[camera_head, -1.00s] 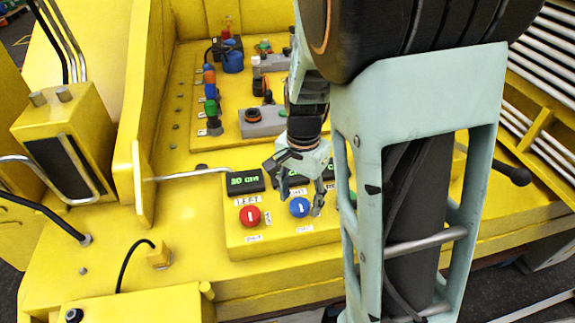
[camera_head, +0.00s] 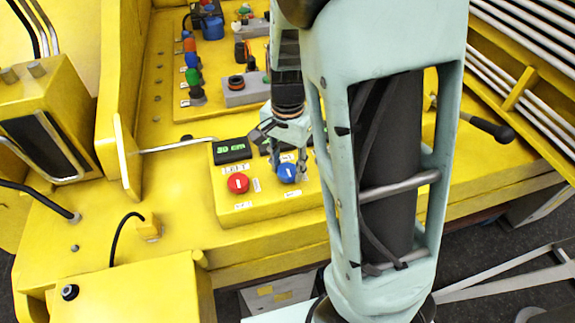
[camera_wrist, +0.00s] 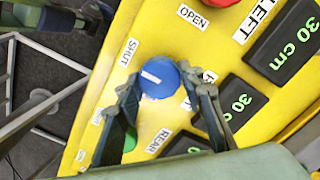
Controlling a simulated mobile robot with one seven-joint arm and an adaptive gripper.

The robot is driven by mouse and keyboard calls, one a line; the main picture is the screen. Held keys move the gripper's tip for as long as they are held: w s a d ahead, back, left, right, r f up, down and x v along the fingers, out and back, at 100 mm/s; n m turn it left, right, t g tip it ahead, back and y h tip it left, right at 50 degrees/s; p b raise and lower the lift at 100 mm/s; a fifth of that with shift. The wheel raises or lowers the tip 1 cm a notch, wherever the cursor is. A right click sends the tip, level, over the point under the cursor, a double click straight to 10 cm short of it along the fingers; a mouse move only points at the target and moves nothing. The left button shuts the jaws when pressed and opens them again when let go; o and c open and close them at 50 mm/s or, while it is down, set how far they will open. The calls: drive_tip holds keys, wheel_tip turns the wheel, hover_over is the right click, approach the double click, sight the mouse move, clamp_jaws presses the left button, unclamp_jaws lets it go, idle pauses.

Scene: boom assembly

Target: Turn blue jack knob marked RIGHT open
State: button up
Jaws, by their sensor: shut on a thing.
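The blue knob (camera_head: 287,173) is on the front of the yellow control box, right of the red knob. It also shows in the wrist view (camera_wrist: 160,77), with a white line on its face. My gripper (camera_head: 290,166) is at the knob from above. In the wrist view my gripper (camera_wrist: 163,82) has one finger on each side of the knob, shut on it. A SHUT label (camera_wrist: 129,52) is at the knob's upper left and an OPEN label (camera_wrist: 191,17) is above. The label beside the knob is mostly hidden by a finger.
The red knob (camera_head: 238,183) is left of the blue one, by the LEFT label (camera_wrist: 257,20). Green 30 cm displays (camera_head: 232,150) sit behind the knobs. A green knob (camera_wrist: 130,139) is partly hidden by a finger. A metal rod (camera_head: 178,146) runs left of the box.

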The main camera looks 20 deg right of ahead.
sight(287, 170)
drive_tip(key=shift+n, duration=0.3)
drive_tip(key=n+b, duration=0.2)
drive_tip(key=n, duration=0.1)
drive_tip(key=shift+f+n, duration=0.1)
drive_tip(key=shift+n, duration=0.3)
drive_tip(key=n+b, duration=0.1)
drive_tip(key=n, duration=0.3)
drive_tip(key=shift+n+b, duration=0.3)
drive_tip(key=shift+b, duration=0.1)
drive_tip(key=n+b, duration=0.1)
drive_tip(key=n, duration=0.3)
drive_tip(key=shift+n+b, duration=0.45)
drive_tip(key=shift+n, duration=1.95)
drive_tip(key=o, duration=1.2)
drive_tip(key=shift+c, duration=0.2)
wheel_tip(287, 170, up, 12)
